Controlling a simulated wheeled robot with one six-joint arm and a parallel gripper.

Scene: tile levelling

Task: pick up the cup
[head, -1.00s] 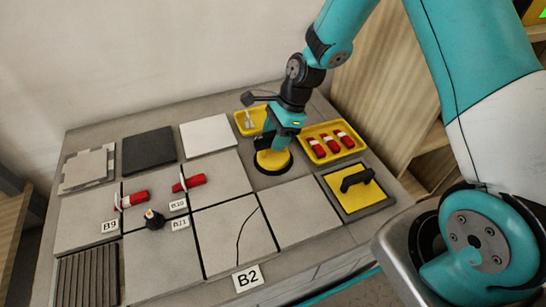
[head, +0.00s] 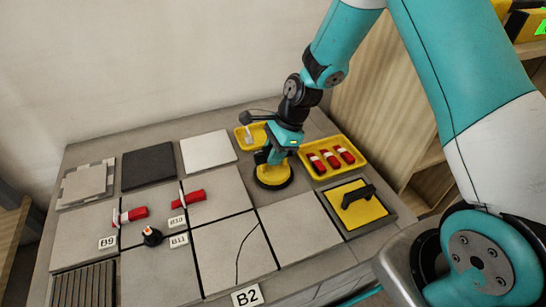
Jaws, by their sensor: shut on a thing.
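The cup (head: 272,178) is a round suction cup with a yellow top and a dark rim. It is on the right half of the table, just left of the yellow tray with red things. My gripper (head: 271,161) is above it, pointing down, and is shut on its top. The fingers partly hide the cup's upper side. I cannot tell whether its rim touches the surface below or is slightly clear of it.
A yellow tray (head: 313,173) with red-and-white things is close to the cup's right. A smaller yellow tray (head: 257,130) is behind. A black-handled yellow float (head: 359,213) lies front right. Red tools (head: 195,196) and a black knob (head: 152,237) lie on the tiles.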

